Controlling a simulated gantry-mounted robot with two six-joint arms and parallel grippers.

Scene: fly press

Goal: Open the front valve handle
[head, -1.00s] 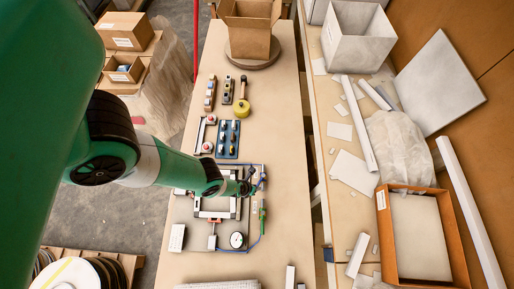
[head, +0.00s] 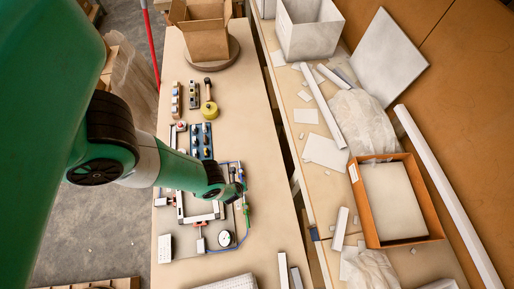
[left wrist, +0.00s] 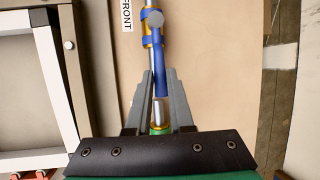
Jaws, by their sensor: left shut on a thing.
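The front valve shows in the left wrist view, with a blue handle (left wrist: 161,75) below a brass and blue body (left wrist: 154,27) on a silver pipe. The handle lies roughly along the pipe. A white label reading "FRONT" (left wrist: 127,14) is beside it. My left gripper (left wrist: 157,78) is shut on the blue handle, with one grey finger on each side. In the head view my left gripper (head: 239,188) is at the right side of the fly press fixture and partly hides the valve. My right gripper is not in view.
The fixture has a white and black frame (head: 203,216), a round gauge (head: 226,238) and blue tubing. The table right of the fixture is clear.

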